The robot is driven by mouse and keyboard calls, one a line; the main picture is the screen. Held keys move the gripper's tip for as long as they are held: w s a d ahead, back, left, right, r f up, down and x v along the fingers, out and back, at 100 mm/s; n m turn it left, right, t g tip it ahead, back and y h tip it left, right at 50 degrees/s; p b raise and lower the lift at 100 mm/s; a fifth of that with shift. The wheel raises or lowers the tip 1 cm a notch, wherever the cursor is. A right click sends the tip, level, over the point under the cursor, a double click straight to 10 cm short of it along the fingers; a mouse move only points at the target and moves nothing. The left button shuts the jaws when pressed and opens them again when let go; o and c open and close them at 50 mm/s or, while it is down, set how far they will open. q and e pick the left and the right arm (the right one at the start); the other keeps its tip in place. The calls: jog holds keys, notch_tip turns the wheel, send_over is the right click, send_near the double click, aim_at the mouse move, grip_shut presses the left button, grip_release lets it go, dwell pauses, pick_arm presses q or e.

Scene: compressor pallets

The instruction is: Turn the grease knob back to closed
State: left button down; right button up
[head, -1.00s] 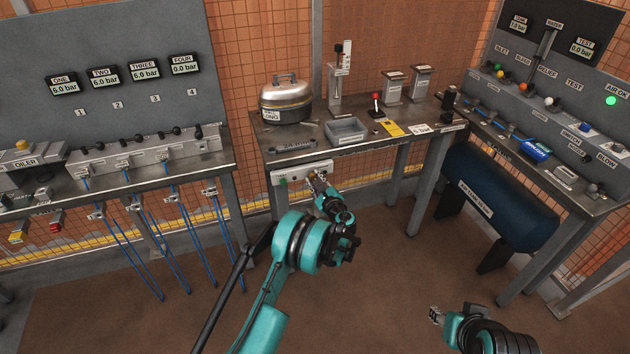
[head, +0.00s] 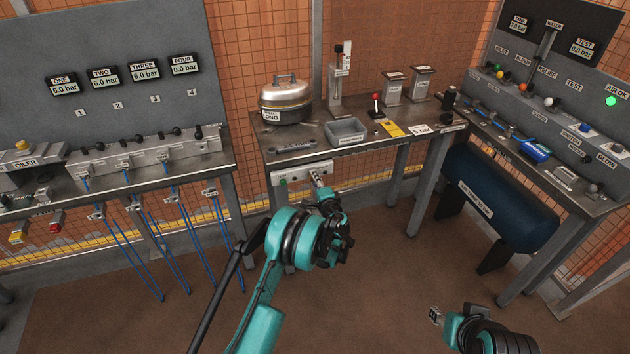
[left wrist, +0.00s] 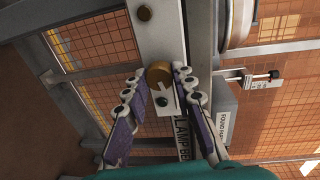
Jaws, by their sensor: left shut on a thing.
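A small panel (head: 285,178) is fixed to the front edge of the middle bench. My left gripper (head: 316,178) reaches up to its right part in the head view. In the left wrist view, the two fingertips of my left gripper (left wrist: 163,82) are closed on the sides of a round brass knob (left wrist: 156,72), taken as the grease knob. A pale pointer-like strip shows just below it. The fingers hide the knob's sides, and its marking cannot be read. My right gripper (head: 435,315) is low at the front right, away from the benches; its jaws are too small to judge.
A silver pot (head: 286,100) and a grey tray (head: 346,132) stand on the bench above. A blue tank (head: 505,200) lies under the right bench. Open floor lies between benches.

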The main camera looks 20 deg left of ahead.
pick_arm(q)
jog(key=shift+s+a+n+t+h, duration=0.15)
jog(key=shift+n+t, duration=0.3)
jog(key=shift+n, duration=3.1)
jog(key=shift+w+d+n+t+h, duration=0.1)
jog(key=shift+n+t+h, duration=0.25)
jog(key=shift+n, duration=3.2)
jog(key=c, duration=1.2)
grip_release()
jog(key=shift+s, duration=0.1)
